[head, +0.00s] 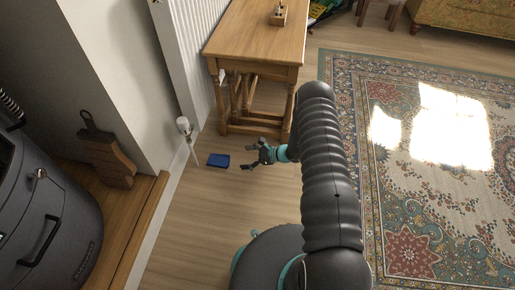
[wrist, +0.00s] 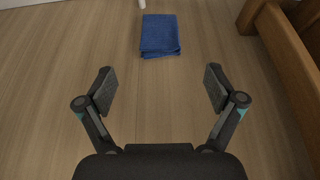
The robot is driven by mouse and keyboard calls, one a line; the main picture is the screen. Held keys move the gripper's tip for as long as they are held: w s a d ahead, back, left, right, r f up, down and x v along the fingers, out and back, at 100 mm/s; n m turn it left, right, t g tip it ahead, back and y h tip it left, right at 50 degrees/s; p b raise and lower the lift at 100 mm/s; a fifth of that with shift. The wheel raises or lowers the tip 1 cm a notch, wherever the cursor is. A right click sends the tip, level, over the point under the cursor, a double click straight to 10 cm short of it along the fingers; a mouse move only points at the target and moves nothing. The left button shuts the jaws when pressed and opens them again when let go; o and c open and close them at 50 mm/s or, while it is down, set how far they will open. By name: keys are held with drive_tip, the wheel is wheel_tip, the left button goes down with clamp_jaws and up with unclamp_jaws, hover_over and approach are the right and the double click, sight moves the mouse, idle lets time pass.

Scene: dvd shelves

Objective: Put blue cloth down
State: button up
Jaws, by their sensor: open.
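The blue cloth (head: 219,160) lies folded and flat on the wooden floor, between the white wall and the wooden table. In the wrist view the cloth (wrist: 160,35) is at the top middle, beyond the fingertips and apart from them. My gripper (head: 248,158) is open and empty, just to the right of the cloth in the head view. In the wrist view my gripper (wrist: 160,88) has its two fingers spread wide, with only bare floor between them.
A wooden table (head: 258,35) stands behind my gripper, its legs close by. A radiator valve (head: 184,126) and pipe stand left of the cloth. A patterned rug (head: 440,215) covers the right. Bare floor (head: 200,225) is free in front of the cloth.

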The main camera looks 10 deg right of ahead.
drive_tip(key=s+r+n+g+h, duration=0.1)
drive_tip(key=s+r+n+g, duration=0.2)
drive_tip(key=r, duration=0.9)
drive_tip(key=s+r+n+h, duration=0.15)
drive_tip(key=r+n, duration=0.35)
drive_tip(key=r, duration=0.7)
drive_tip(key=s+r+n+g+h, duration=0.1)
drive_tip(key=s+r+n+g, duration=0.2)
drive_tip(key=r, duration=0.9)
drive_tip(key=s+d+r+n+t+h, duration=0.3)
drive_tip(key=s+r, duration=0.6)
drive_tip(key=s, duration=0.4)
drive_tip(key=s+d+r+n+t+h, duration=0.4)
drive_tip(key=s+d+r+n+h, duration=0.2)
drive_tip(key=s, duration=0.7)
wheel_tip(320, 180, up, 3)
drive_tip(key=shift+s+r+n, duration=0.15)
drive_tip(key=shift+s+n, duration=0.1)
drive_tip(key=shift+n, duration=0.75)
